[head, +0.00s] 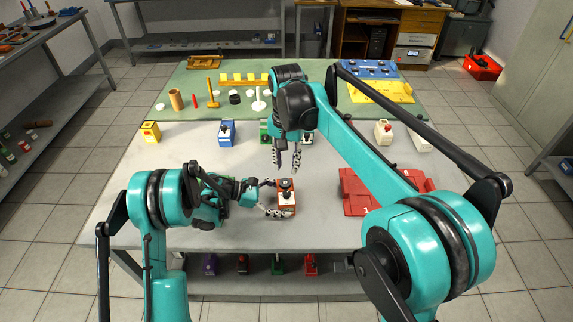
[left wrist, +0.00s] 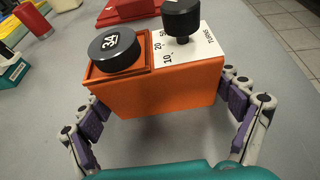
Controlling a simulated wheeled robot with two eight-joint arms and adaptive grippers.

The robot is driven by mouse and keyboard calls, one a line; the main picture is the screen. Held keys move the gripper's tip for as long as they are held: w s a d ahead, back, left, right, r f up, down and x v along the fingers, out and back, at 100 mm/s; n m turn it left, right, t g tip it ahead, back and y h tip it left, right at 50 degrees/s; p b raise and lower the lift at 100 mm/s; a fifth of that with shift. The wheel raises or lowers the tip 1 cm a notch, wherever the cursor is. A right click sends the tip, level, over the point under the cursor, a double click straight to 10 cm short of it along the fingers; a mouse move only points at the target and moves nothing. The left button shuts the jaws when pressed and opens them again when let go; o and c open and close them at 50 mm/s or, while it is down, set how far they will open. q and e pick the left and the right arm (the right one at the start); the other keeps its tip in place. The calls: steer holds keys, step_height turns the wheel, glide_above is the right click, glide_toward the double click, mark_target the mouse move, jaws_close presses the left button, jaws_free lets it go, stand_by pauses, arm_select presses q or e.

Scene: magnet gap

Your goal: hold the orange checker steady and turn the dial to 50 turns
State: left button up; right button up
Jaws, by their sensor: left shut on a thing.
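The orange checker (head: 287,207) stands upright on the table, in front of my right gripper. In the left wrist view the checker (left wrist: 170,92) has a white top panel marked TURNS with numbers, and a black dial knob (left wrist: 182,20) on it. A black round piece (left wrist: 113,50) with white marking sits in its square orange recess. My left gripper (head: 276,201) is shut on the checker's body, a finger on each side. My right gripper (head: 287,160) hangs fingers down above and just behind the checker, fingers apart and empty. The dial's exact setting cannot be read.
A red block-like case (head: 358,193) lies right of the checker. Blue (head: 227,132), yellow (head: 150,132) and whitish (head: 383,132) devices stand farther back. A green mat (head: 190,83) with several small items covers the far end.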

arm_select(q)
steer(key=o, duration=1)
